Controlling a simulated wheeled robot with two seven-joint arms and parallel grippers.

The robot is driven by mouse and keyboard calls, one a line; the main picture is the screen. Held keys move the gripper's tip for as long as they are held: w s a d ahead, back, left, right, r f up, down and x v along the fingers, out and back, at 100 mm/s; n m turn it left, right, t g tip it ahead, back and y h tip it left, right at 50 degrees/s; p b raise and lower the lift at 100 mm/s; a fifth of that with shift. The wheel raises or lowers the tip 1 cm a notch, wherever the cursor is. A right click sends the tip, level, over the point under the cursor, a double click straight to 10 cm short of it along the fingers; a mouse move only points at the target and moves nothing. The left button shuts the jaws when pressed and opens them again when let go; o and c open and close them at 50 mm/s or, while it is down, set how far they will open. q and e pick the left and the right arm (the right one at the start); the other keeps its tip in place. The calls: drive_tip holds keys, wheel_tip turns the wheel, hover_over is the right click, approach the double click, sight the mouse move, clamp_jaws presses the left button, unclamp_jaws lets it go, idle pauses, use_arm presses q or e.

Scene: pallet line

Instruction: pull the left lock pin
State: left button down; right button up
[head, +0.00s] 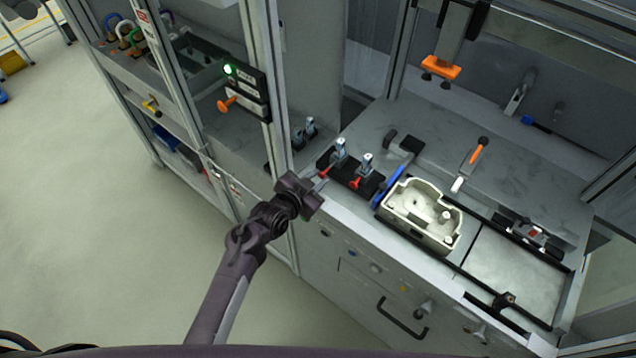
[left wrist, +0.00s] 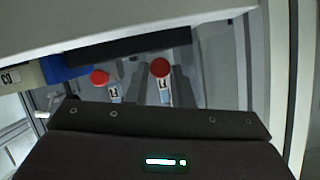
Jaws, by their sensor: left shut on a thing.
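The left lock pin (head: 325,173) has a red head and sits at the front of a black block (head: 348,177). My left gripper (head: 318,181) is at this pin, its fingers shut on it. In the left wrist view the picture is turned, and the held pin's red head (left wrist: 160,67) shows between the dark fingers. The other red-headed pin (head: 357,183) stands to the right in the head view. It shows to the left, free, in the left wrist view (left wrist: 100,77). My right gripper is not in view.
A blue part (head: 391,184) and a pale metal housing (head: 422,214) lie just right of the block. A frame post (head: 279,150) stands close left of my gripper. An orange-ended fixture (head: 441,68) hangs above the bench. The floor at left is clear.

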use_arm(q)
drive_tip(key=c, duration=1.3)
unclamp_jaws()
drive_tip(key=shift+w+a+f, duration=0.15)
drive_tip(key=shift+a, duration=0.2)
drive_tip(key=shift+o, duration=0.2)
drive_tip(key=shift+d, duration=0.1)
drive_tip(key=shift+s, duration=0.3)
drive_tip(key=b+v, duration=0.1)
drive_tip(key=v, duration=0.6)
drive_tip(key=shift+b, duration=0.3)
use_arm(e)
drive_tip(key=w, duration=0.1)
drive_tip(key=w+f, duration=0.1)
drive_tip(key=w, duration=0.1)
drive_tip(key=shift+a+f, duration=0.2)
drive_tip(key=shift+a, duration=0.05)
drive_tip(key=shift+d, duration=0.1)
